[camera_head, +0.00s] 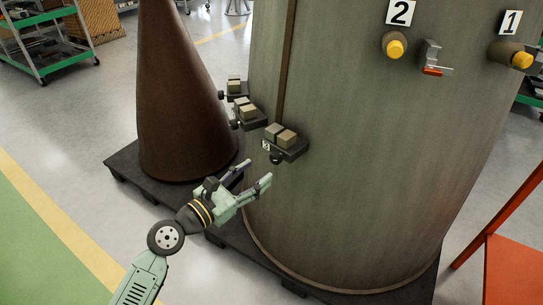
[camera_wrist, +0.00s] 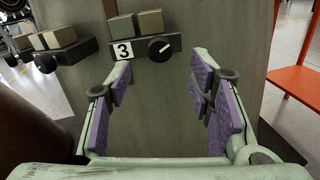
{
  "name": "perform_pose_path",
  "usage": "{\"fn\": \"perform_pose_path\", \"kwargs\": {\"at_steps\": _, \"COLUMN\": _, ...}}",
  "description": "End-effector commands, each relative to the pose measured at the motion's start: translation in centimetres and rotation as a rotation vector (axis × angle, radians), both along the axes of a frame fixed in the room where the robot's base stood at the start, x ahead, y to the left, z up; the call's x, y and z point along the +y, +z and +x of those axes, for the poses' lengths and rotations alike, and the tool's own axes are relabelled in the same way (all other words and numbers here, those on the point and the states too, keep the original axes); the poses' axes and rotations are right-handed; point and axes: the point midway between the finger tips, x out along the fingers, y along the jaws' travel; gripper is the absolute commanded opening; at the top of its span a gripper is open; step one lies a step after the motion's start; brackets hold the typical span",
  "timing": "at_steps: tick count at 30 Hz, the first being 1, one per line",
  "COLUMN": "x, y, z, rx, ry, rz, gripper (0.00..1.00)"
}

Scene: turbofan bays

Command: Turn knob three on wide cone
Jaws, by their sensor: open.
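The wide cone (camera_head: 350,180) is the big grey-green body filling the right of the head view; its wall (camera_wrist: 165,115) also fills the middle of the wrist view. Knob three (camera_wrist: 160,48) is a round black dial with a white pointer line slanting up to the right. It sits on a dark bracket beside a white plate marked 3 (camera_wrist: 123,50). In the head view the knob (camera_head: 276,158) is small and dark under the bracket. My gripper (camera_head: 256,173) is open and empty, in front of the wall and below the knob. Its purple-padded fingers (camera_wrist: 160,85) are spread below the knob, apart from it.
Two blocks (camera_head: 281,135) rest on the knob's bracket. Similar brackets with blocks (camera_head: 248,115) stand to the left. A brown narrow cone (camera_head: 180,100) stands behind on a dark pallet (camera_head: 125,165). Yellow knobs (camera_head: 395,45) are higher up. An orange frame (camera_head: 510,260) stands at right.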

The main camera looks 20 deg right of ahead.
Motion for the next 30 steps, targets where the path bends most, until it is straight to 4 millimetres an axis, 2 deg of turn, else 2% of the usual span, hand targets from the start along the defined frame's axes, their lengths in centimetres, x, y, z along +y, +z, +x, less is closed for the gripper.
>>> {"fn": "perform_pose_path", "kwargs": {"at_steps": 1, "x": -1.2, "y": 0.6, "z": 0.4, "rx": 0.002, "ry": -0.006, "rz": -0.001, "gripper": 0.48}}
{"fn": "perform_pose_path", "kwargs": {"at_steps": 6, "x": -3.9, "y": 0.6, "z": 1.8, "rx": 0.001, "ry": -0.004, "rz": -0.002, "gripper": 0.48}}
{"fn": "perform_pose_path", "kwargs": {"at_steps": 12, "x": -5.7, "y": 0.3, "z": 2.8, "rx": 0.001, "ry": -0.002, "rz": -0.002, "gripper": 0.48}}
{"fn": "perform_pose_path", "kwargs": {"at_steps": 23, "x": -6.1, "y": 0.1, "z": 3.1, "rx": 0.000, "ry": 0.001, "rz": -0.002, "gripper": 0.48}}
{"fn": "perform_pose_path", "kwargs": {"at_steps": 30, "x": -6.1, "y": 0.1, "z": 3.1, "rx": -0.001, "ry": 0.001, "rz": -0.003, "gripper": 0.32}}
